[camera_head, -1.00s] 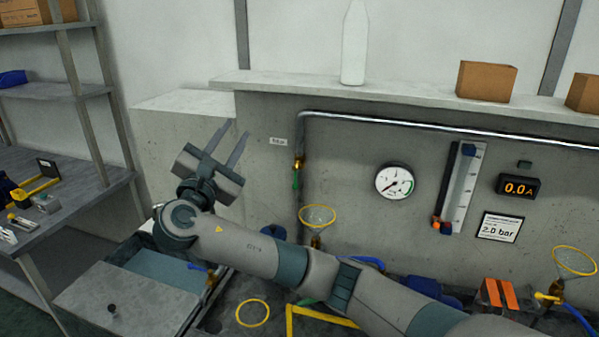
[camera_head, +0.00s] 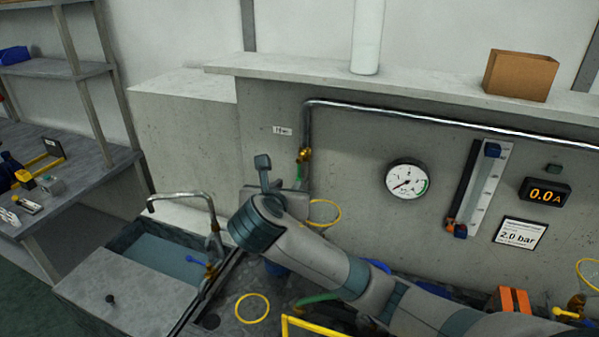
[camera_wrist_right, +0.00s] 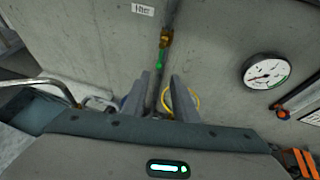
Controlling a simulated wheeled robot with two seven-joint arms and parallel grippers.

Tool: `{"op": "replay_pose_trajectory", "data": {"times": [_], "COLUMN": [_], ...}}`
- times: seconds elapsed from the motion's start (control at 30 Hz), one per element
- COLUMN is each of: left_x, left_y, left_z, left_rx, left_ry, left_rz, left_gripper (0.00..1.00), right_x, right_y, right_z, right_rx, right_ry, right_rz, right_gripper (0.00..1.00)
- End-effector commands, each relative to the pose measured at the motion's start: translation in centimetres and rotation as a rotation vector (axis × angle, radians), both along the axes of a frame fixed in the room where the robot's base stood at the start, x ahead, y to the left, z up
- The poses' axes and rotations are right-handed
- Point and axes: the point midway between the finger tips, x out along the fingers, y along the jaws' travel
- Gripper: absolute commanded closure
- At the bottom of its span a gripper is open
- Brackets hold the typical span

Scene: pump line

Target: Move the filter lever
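The label that appears to read "Filter" (camera_head: 282,130) is on the grey wall, left of a vertical pipe. A brass valve (camera_head: 304,155) sits on this pipe. Its small green lever is mostly hidden behind my gripper in the head view. In the right wrist view the green lever (camera_wrist_right: 160,58) hangs just below the brass valve (camera_wrist_right: 166,38). My right gripper (camera_head: 281,172) is in front of the pipe, below the valve. In the right wrist view its fingers (camera_wrist_right: 159,84) are apart, with the pipe seen between them and nothing held. My left gripper is out of view.
A curved tap (camera_head: 180,196) stands by the sink (camera_head: 125,240) at the left. A yellow-rimmed funnel (camera_head: 324,213) is close beside my right gripper. The gauge (camera_head: 407,180) and flow tube (camera_head: 480,188) are on the wall at right.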

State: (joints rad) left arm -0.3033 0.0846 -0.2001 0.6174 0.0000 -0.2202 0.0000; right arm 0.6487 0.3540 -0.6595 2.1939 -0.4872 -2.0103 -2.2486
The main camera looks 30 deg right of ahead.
Motion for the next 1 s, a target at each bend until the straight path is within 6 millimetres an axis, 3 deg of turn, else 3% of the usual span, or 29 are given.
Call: {"op": "replay_pose_trajectory", "data": {"times": [0.37,1.0], "left_x": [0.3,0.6], "left_y": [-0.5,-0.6], "left_z": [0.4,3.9], "left_rx": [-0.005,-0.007], "left_ry": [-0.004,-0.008], "left_rz": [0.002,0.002], "left_gripper": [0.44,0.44], "right_x": [1.7,9.9], "right_y": [-1.4,-7.6], "right_z": [-0.8,-4.9], "right_rx": [-0.003,-0.001], "right_ry": [0.001,0.001], "right_rz": [-0.004,-0.004], "right_gripper": [0.73,0.73]}}
